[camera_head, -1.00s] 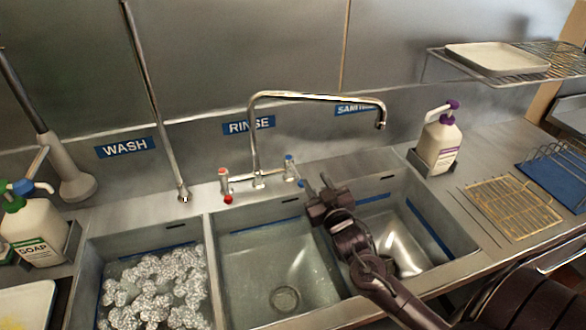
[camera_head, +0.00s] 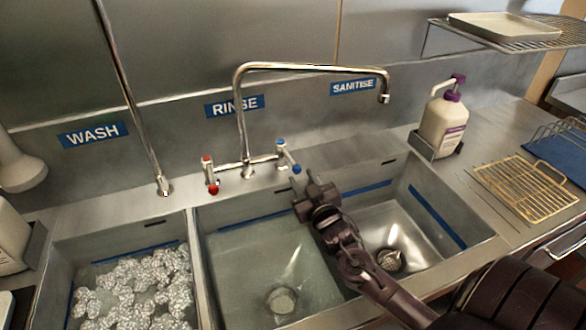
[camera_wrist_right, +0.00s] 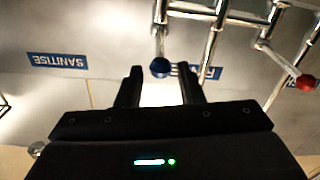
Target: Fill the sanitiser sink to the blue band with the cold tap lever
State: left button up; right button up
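The cold tap lever (camera_head: 288,158), blue-tipped, stands right of the tap base; its blue tip (camera_wrist_right: 160,67) shows between the fingertips in the wrist view. My right gripper (camera_head: 301,180) is open just in front of and below the lever, and its fingers (camera_wrist_right: 163,72) hold nothing; I cannot tell whether they touch it. The sanitiser sink (camera_head: 480,234) is the right-hand basin, with a blue band (camera_head: 437,217) on its walls. Its drain (camera_head: 390,260) shows clearly and I see no water level there. The spout (camera_head: 384,98) ends over this sink; no stream shows. My left gripper is out of view.
The red-tipped hot lever (camera_head: 209,174) stands left of the tap base. The rinse sink (camera_head: 240,255) holds clear water; the wash sink (camera_head: 60,265) holds suds. A purple-topped bottle (camera_head: 443,125) and a wire rack (camera_head: 525,188) stand at the right. My right arm crosses the sinks.

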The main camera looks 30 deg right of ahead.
aim_at(293, 161)
jog(key=p+x, duration=0.1)
jog(key=x, duration=0.5)
jog(key=shift+w+r, duration=0.1)
jog(key=shift+r, duration=0.05)
jog(key=shift+w+d+p, duration=0.1)
jog(key=shift+w+p, duration=0.2)
jog(key=shift+w, duration=0.15)
grip_shut()
